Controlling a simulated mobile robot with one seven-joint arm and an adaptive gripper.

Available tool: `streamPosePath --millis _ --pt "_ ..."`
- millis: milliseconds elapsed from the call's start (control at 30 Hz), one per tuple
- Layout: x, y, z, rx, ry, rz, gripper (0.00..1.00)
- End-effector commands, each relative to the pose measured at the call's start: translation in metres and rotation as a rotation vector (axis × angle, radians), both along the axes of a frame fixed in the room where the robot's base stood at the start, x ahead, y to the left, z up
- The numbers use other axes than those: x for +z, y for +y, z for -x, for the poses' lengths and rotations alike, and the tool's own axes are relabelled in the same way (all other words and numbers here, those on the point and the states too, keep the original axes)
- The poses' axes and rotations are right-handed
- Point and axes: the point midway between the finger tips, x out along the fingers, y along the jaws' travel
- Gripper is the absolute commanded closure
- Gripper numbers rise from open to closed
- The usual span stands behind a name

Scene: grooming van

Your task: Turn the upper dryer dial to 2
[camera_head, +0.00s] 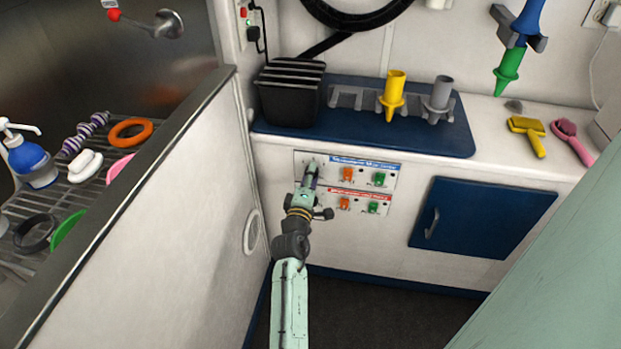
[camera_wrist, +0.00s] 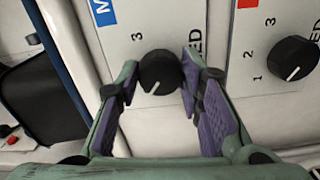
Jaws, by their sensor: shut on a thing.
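The upper dryer dial (camera_wrist: 158,71) is a round black knob beside a blue label strip in the wrist view. Its white pointer mark faces down in that view, away from the printed 3. The other numbers around it are hidden by a finger. My gripper (camera_wrist: 161,76) is shut on this dial, with one purple-padded finger on each side. In the head view, my gripper (camera_head: 311,172) is at the left end of the panel's upper row and hides the dial. The lower dial (camera_wrist: 291,60) sits beside it, with 1, 2 and 3 showing.
The control panel (camera_head: 394,184) has orange and green switches right of my gripper. A blue cabinet door (camera_head: 480,218) is farther right. A white partition wall (camera_head: 200,190) stands close on the left. The counter above holds a black box (camera_head: 290,92) and a yellow nozzle (camera_head: 393,92).

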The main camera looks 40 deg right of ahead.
Motion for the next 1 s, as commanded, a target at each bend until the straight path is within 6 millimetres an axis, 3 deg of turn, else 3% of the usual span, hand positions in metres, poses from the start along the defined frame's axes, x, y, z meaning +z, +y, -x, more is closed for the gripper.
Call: streamPosePath --millis 1000 --pt "-0.0028 0.0007 -0.0005 0.001 -0.626 -0.536 0.94"
